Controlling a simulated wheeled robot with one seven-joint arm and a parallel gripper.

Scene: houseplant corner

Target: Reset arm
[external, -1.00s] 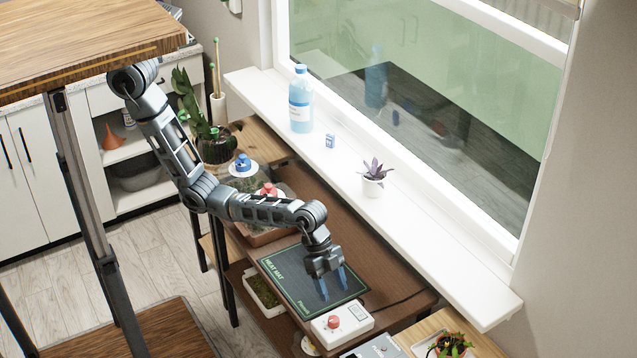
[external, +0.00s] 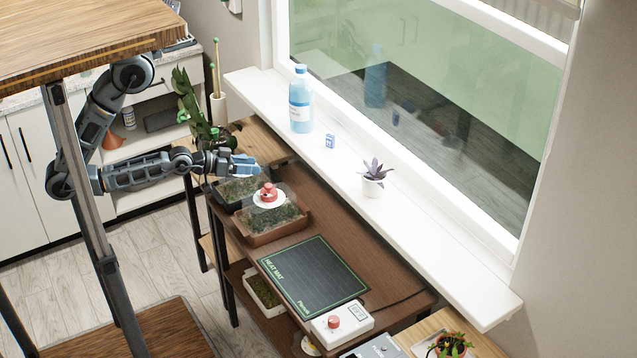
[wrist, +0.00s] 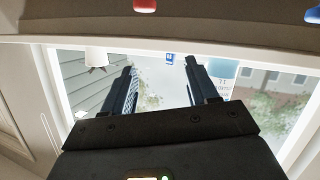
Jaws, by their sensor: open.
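My gripper (external: 250,168) is level with the left end of the brown bench and points right, towards the window. Its arm is folded back to the left. In the wrist view my gripper (wrist: 160,75) shows two dark fingers apart with nothing between them.
The heat mat (external: 312,278) lies bare on the bench, beside a white box with a red knob (external: 341,321). A blue bottle (external: 300,105), small blue box (external: 330,141) and potted purple plant (external: 374,185) stand on the sill.

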